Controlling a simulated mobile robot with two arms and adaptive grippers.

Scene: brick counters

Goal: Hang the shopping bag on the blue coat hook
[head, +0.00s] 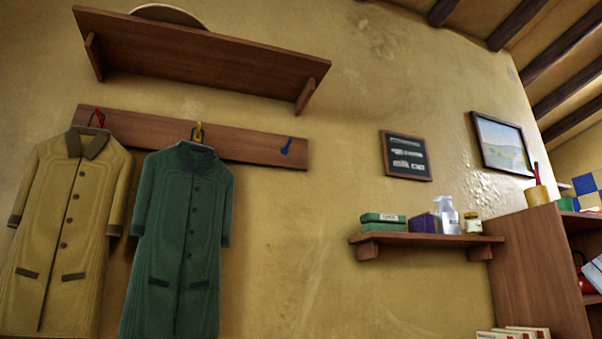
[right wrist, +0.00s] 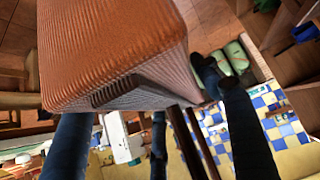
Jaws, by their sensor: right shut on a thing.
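The blue coat hook (head: 286,146) is at the right end of a wooden rail (head: 245,146) on the wall in the head view, and nothing hangs on it. The shopping bag (right wrist: 110,50) is a large orange-brown ribbed shape with a grey opening in the right wrist view. Brown handles (right wrist: 190,140) run from it towards the bottom edge. My right gripper (right wrist: 152,122) is shut on the bag; the exact contact is hard to make out among dark parts. Neither gripper nor the bag shows in the head view, and my left gripper is out of sight.
A tan coat (head: 70,230) and a green coat (head: 177,250) hang on the rail left of the blue hook. A wooden shelf (head: 200,58) juts out above the rail. A small shelf (head: 425,239) with goods is to the right. The wall below the blue hook is bare.

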